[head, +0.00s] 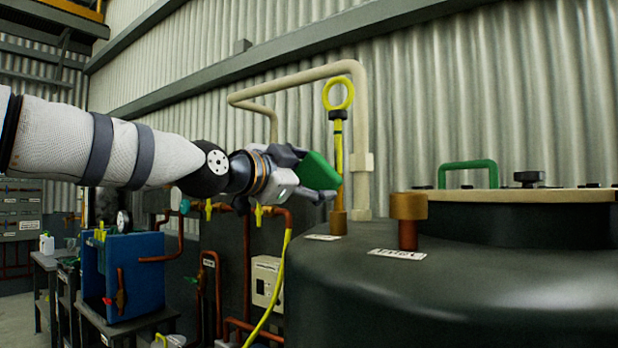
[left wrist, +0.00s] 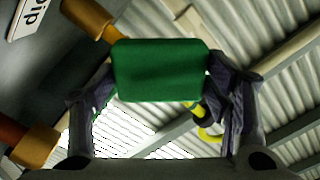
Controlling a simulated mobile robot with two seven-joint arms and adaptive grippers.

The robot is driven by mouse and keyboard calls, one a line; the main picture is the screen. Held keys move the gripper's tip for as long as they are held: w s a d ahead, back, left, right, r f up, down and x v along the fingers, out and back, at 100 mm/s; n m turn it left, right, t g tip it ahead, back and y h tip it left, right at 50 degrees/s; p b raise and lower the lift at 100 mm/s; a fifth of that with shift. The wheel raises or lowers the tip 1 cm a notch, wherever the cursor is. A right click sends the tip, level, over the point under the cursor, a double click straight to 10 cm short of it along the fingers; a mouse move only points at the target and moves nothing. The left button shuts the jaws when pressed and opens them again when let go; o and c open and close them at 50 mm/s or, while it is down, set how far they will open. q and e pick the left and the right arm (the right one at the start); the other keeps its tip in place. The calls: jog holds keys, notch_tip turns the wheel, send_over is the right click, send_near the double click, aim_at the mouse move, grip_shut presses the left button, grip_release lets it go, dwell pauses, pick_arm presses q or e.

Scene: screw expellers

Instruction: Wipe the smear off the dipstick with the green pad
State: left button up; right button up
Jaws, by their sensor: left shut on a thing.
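The dipstick (head: 339,145) stands upright with a yellow ring handle on top, its lower end in a brass tube (head: 338,222) on the dark tank. My left gripper (head: 322,184) is shut on the green pad (head: 320,171), whose right edge is right beside the dipstick's shaft; I cannot tell whether they touch. In the left wrist view the pad (left wrist: 160,70) sits between both fingers, and the dipstick's yellow ring (left wrist: 210,134) shows partly behind it. I cannot make out a smear; part of the shaft is hidden by the pad in the wrist view.
The tank (head: 400,285) fills the lower right, with a brass-capped pipe (head: 408,215) and a green handle (head: 468,167) on its lid. A beige pipe (head: 362,140) rises close behind the dipstick. A yellow hose (head: 279,285) hangs below my left gripper.

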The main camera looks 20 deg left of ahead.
aim_at(312, 152)
pick_arm(q)
jog(key=shift+x, duration=0.8)
jog(key=shift+s+d, duration=0.35)
jog(key=shift+d, duration=0.35)
jog(key=shift+s+d, duration=0.25)
jog(key=shift+d, duration=0.35)
jog(key=shift+s+d, duration=0.25)
jog(key=shift+d, duration=0.4)
jog(key=shift+w+a+r, duration=0.1)
jog(key=shift+w+r, duration=0.1)
jog(key=shift+r, duration=0.9)
jog(key=a, duration=0.1)
jog(key=w+a, duration=0.1)
jog(key=shift+w+a+f, duration=0.1)
jog(key=shift+a+f, duration=0.05)
jog(key=shift+a, duration=0.15)
jog(key=shift+w+a, duration=0.15)
jog(key=shift+a, duration=0.35)
jog(key=shift+a+r, duration=0.1)
jog(key=shift+r, duration=1.15)
jog(key=shift+s+d, duration=0.25)
jog(key=shift+d, duration=0.4)
jog(key=shift+s+d, duration=0.3)
jog(key=shift+d, duration=0.35)
jog(key=shift+s+d, duration=0.25)
jog(key=shift+d, duration=0.45)
